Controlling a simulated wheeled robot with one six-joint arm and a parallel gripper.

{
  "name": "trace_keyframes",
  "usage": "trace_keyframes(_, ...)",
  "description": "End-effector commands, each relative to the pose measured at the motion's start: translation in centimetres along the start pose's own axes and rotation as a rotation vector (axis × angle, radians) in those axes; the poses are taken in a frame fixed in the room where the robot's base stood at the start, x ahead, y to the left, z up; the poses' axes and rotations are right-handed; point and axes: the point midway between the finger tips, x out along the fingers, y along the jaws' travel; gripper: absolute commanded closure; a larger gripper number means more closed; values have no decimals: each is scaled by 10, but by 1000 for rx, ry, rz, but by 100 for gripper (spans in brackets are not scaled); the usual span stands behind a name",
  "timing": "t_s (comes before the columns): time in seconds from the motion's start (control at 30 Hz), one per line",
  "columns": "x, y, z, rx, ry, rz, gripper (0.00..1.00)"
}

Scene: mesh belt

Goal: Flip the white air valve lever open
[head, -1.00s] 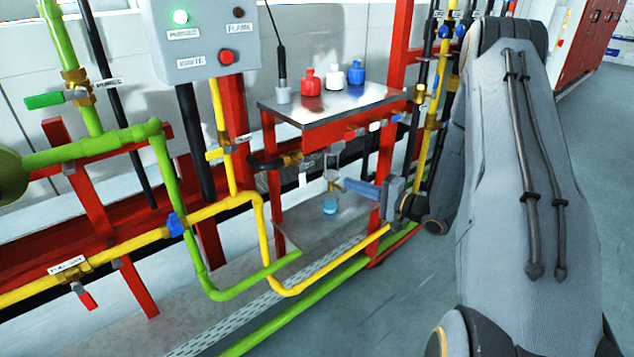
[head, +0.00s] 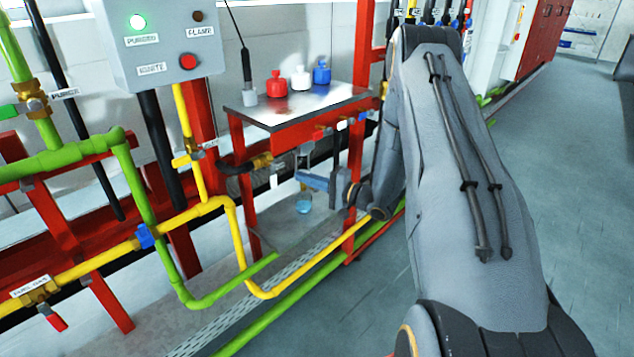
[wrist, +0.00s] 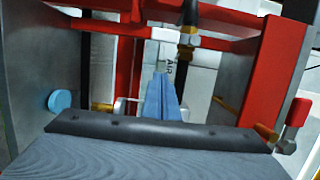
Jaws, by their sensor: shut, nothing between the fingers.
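The small white lever (head: 341,126) sits below the bench's front edge, between a red lever (head: 321,133) and a blue lever (head: 362,116). My gripper (head: 303,177) is below and left of the white lever in the head view, apart from it in the picture, under the bench top. Its blue fingers are together and empty. In the wrist view the closed fingers (wrist: 160,88) point at a partly hidden label reading roughly "AIR". I cannot make out the white lever there.
The metal bench top (head: 300,104) carries red, white and blue bottles. Red frame posts (head: 356,170) and yellow pipes (head: 238,240) crowd the area. Open floor lies to the right.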

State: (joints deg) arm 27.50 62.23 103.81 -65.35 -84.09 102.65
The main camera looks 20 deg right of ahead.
Motion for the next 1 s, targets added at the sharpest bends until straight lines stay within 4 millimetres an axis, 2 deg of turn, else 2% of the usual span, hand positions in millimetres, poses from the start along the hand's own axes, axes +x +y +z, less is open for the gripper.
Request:
trace_keyframes(0.13, 29, 0, 2, 0, -4, 0, 100)
trace_keyframes(0.2, 29, -1, 15, 4, -2, 1, 100)
trace_keyframes(0.4, 33, 0, 34, 1, -1, 1, 100)
trace_keyframes(1.0, 39, 1, 45, 13, -9, -3, 100)
